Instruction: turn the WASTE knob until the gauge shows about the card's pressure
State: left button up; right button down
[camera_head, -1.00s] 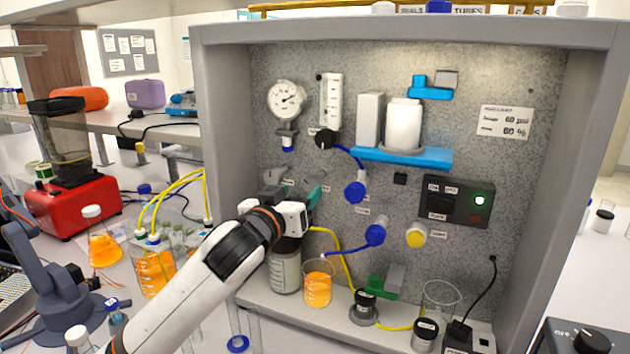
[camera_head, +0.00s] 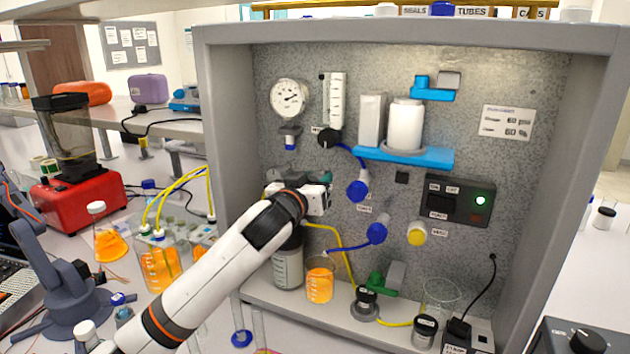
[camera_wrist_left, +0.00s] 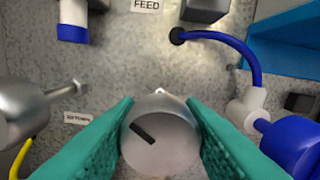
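The round white gauge (camera_head: 289,98) is at the upper left of the panel; its needle points roughly right, and its numbers are too small to read. The white card (camera_head: 507,122) at the upper right appears to read 60 psi and 60 %. My left gripper (camera_head: 322,184) is at the panel below the gauge. In the left wrist view, its teal fingers (camera_wrist_left: 162,125) close on both sides of a round silver knob (camera_wrist_left: 165,155) with a dark slanted pointer mark. The knob's label is hidden, so I cannot confirm it is WASTE. My right gripper is out of view.
A blue fitting with tube (camera_head: 357,190) is just right of the gripper. A second silver knob (camera_wrist_left: 20,112) is at the left in the wrist view. A grey bottle (camera_head: 289,268) and an orange beaker (camera_head: 320,284) stand below. The grey cabinet wall (camera_head: 225,150) borders the left side.

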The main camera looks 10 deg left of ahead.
pick_arm(q)
jog(key=c, duration=0.4)
jog(key=shift+n, duration=1.2)
jog(key=shift+n+p, duration=0.5)
jog(key=shift+n, duration=1.3)
jog(key=o, duration=1)
